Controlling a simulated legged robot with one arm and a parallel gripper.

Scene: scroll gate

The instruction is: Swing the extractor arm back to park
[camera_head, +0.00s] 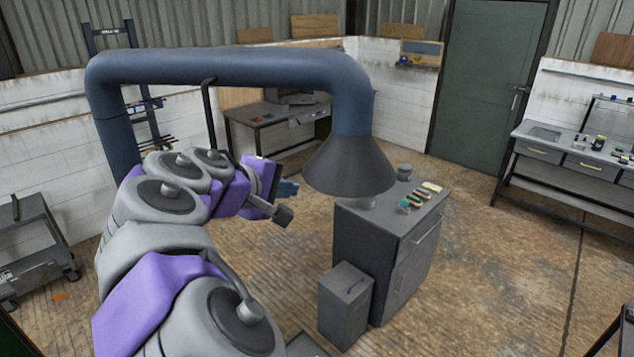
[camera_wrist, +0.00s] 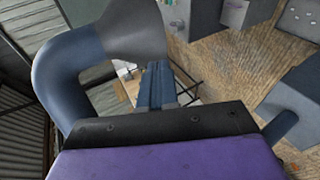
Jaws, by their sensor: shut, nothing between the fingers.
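The extractor arm (camera_head: 230,66) is a thick dark blue tube that rises at the left, runs level across the room and bends down at the right. It ends in a dark grey cone-shaped hood (camera_head: 348,165) above a grey cabinet. A thin black bar (camera_head: 208,110) hangs from the tube, its lower end hidden behind my arm. My gripper (camera_head: 288,188) is left of the hood, below the level tube. In the wrist view the blue fingers (camera_wrist: 158,85) are together and empty. The hood (camera_wrist: 132,30) and tube bend (camera_wrist: 62,75) appear beyond them; I cannot tell any contact.
The grey cabinet (camera_head: 375,255) with small items on top stands under the hood, with a grey bin (camera_head: 345,300) in front. A workbench (camera_head: 580,165) is at the right, a cart (camera_head: 30,245) at the left. Open floor lies right of the cabinet.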

